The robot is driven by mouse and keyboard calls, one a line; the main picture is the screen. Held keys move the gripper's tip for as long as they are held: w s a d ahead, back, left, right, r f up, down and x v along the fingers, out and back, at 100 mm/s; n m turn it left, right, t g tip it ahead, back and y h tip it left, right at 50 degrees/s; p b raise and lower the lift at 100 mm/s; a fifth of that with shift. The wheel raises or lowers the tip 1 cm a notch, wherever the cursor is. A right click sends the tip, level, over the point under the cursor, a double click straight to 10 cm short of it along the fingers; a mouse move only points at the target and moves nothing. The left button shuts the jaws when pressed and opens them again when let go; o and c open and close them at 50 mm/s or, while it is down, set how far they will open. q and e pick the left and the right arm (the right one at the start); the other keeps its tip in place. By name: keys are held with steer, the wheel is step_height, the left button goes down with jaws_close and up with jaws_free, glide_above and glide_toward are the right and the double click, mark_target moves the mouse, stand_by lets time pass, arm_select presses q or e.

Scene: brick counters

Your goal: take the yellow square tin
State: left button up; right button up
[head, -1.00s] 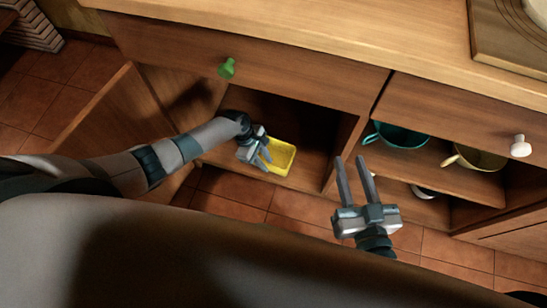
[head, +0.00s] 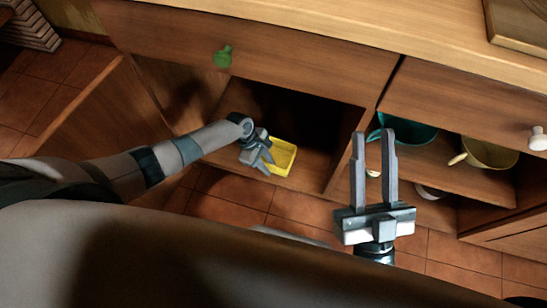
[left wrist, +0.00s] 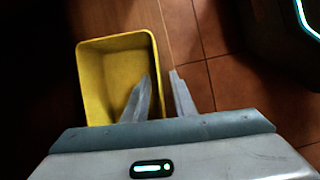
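The yellow square tin (head: 282,157) is an open-topped, shallow box at the front of the open lower compartment of the cabinet. My left gripper (head: 268,164) is at the tin's near left side. In the left wrist view the tin (left wrist: 95,85) is seen from above and looks empty. One finger of my left gripper (left wrist: 160,82) is over the tin's inside and the other is outside its right wall. The fingers stand apart with the wall between them; firm contact is not visible. My right gripper (head: 374,142) is open and empty, in front of the cabinet.
An open cabinet door (head: 90,125) stands left of my left arm. A drawer with a green knob (head: 223,56) is above the compartment.

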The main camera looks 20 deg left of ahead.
arm_select(q)
steer(key=shift+f, duration=0.15)
arm_select(e)
steer(key=shift+s+d+r, duration=0.1)
steer(key=shift+s+r, duration=0.25)
steer(key=shift+r, duration=0.15)
arm_select(q)
steer(key=shift+c, duration=0.3)
jaws_close()
steer(key=shift+d, duration=0.1)
